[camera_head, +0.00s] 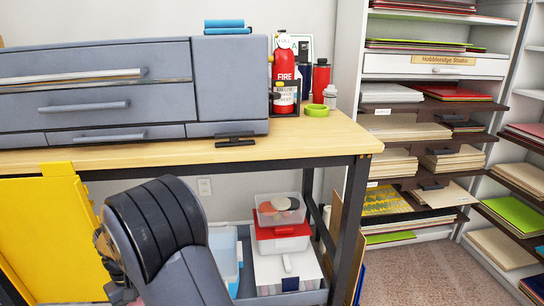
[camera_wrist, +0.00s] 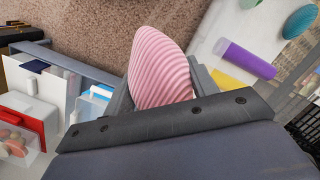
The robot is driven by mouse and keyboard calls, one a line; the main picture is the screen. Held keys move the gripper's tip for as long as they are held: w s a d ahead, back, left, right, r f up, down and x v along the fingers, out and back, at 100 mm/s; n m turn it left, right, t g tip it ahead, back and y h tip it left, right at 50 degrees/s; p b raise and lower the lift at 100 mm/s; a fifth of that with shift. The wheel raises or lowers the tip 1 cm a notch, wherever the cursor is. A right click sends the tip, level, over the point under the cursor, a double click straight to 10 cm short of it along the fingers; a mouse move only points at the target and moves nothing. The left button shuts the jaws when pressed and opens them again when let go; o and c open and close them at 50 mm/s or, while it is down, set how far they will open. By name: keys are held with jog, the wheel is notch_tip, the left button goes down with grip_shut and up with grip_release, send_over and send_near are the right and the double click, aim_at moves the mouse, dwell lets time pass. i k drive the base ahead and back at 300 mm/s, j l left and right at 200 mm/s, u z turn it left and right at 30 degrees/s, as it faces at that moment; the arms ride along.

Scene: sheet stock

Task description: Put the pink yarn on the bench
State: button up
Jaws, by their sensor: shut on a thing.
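The pink yarn (camera_wrist: 163,62) is a ribbed, pointed oval in the wrist view. My gripper (camera_wrist: 162,92) is shut on it, with a grey finger on either side and the yarn sticking out past them. In the head view my arm is at the lower left, below the bench top, and its fingers are mostly out of sight. The bench (camera_head: 318,137) has a light wooden top on a dark metal frame.
A grey drawer cabinet (camera_head: 160,90) fills the bench's left and middle. A fire extinguisher (camera_head: 285,70), green tape roll (camera_head: 317,110) and black object (camera_head: 235,140) stand near its right part. Bins (camera_head: 285,238) sit underneath. A yellow panel (camera_head: 45,240) leans at left; shelves (camera_head: 435,65) stand right.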

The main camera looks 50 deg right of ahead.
aim_at(321, 129)
jog(key=k+l+z, duration=0.1)
jog(key=z, duration=0.95)
